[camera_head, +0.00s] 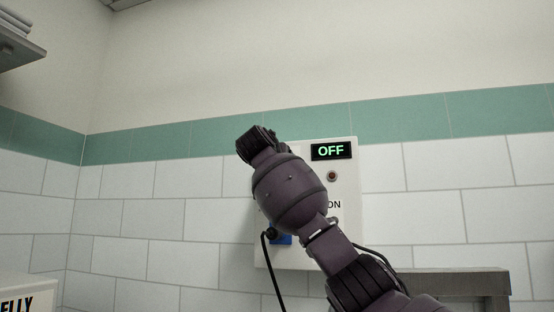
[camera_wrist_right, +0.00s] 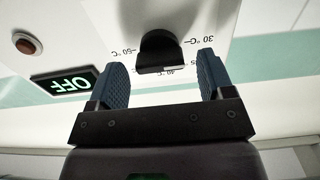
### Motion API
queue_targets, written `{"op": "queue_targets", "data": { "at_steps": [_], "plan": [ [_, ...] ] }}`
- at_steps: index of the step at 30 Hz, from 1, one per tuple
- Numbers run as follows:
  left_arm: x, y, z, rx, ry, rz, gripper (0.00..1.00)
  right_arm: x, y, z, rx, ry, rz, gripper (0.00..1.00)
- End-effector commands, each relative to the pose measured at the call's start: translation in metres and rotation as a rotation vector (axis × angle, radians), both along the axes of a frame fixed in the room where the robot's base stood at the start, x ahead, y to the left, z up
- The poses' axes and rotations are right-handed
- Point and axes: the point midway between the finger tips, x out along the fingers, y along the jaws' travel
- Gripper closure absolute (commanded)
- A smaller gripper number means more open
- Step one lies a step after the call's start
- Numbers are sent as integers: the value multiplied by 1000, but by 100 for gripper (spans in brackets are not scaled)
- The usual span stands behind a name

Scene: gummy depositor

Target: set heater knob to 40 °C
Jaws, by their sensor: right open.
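The heater knob (camera_wrist_right: 158,48) is black and shows in the right wrist view, with a pale mark on its edge. Around it are the labels 30 °C on the right, 50 °C on the left and a partly hidden 40 °C below. My right gripper (camera_wrist_right: 162,66) is open, with its blue ridged fingers on either side of the knob and a gap on both sides. In the head view my right arm covers the knob and much of the white control panel (camera_head: 346,225). The display (camera_head: 331,151) reads OFF in green; it also shows in the right wrist view (camera_wrist_right: 68,86). My left gripper is out of view.
A red round lamp or button (camera_head: 332,177) sits below the display, also in the right wrist view (camera_wrist_right: 27,44). A black cable (camera_head: 270,275) hangs at the panel's lower left beside a blue part (camera_head: 283,240). A grey ledge (camera_head: 450,282) stands lower right.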

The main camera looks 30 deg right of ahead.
Motion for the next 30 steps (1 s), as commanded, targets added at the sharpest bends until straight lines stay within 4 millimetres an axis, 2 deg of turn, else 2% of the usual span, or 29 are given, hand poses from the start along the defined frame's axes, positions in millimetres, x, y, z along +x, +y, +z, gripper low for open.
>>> {"op": "queue_targets", "data": {
  "at_steps": [11, 18, 21, 30],
  "plan": [
    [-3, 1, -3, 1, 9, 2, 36, 3, -4, -1, 1, 1, 0, 26],
    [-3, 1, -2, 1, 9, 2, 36, 3, -4, -1, 0, 1, 0, 62],
    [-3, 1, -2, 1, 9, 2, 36, 3, -4, -1, 0, 1, 0, 75],
    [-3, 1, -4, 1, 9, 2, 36, 3, -3, -2, 29, -31, 1, 75]
  ]
}}
